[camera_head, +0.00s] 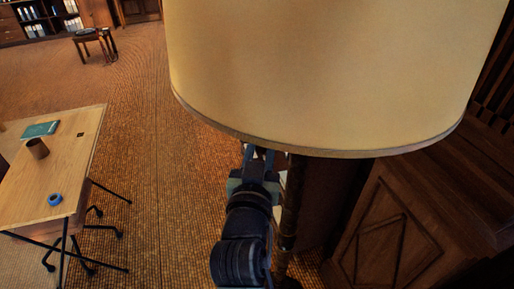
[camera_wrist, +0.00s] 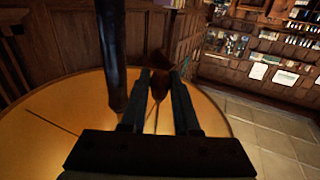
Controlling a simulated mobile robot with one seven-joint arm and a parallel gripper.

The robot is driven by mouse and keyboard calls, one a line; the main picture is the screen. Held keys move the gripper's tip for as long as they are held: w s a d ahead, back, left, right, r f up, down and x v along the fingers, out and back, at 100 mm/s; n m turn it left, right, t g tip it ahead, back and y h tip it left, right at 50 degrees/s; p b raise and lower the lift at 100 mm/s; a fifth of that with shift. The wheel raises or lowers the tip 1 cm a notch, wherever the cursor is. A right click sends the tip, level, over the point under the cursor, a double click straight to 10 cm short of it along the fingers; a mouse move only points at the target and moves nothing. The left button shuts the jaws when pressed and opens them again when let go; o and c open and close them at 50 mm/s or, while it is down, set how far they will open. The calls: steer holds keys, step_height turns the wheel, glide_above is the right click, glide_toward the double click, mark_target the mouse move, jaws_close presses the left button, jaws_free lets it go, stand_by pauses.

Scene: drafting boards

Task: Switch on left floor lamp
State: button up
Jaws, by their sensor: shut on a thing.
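The floor lamp's large cream shade (camera_head: 320,70) fills the upper right of the head view, with its dark pole (camera_head: 291,205) below. My gripper (camera_head: 259,153) reaches up beside the pole, its tips partly hidden by the shade's lower rim. In the wrist view, the golden shade (camera_wrist: 75,110) spreads behind the fingers, and the pole (camera_wrist: 113,50) stands left of them. My gripper (camera_wrist: 159,82) is shut on a small dark brown part (camera_wrist: 158,63) of the lamp between its fingertips. I cannot tell whether the lamp is lit.
Dark wooden panelling (camera_head: 390,235) stands close to the pole at right. A wooden drafting table (camera_head: 75,150) with a cup (camera_head: 38,148), blue tape roll (camera_head: 55,199) and green book (camera_head: 40,129) is at left. Open carpet (camera_head: 150,120) lies between. A small stool (camera_head: 90,39) is farther back.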

steer(key=shift+f, duration=0.1)
steer(key=shift+f+b, duration=0.7)
steer(key=shift+b, duration=0.05)
steer(key=o, duration=0.9)
steer(key=shift+r, duration=0.1)
steer(key=shift+s, duration=0.1)
steer(key=s, duration=0.5)
steer(key=s+a, duration=0.1)
steer(key=s, duration=0.1)
steer(key=shift+s, duration=0.4)
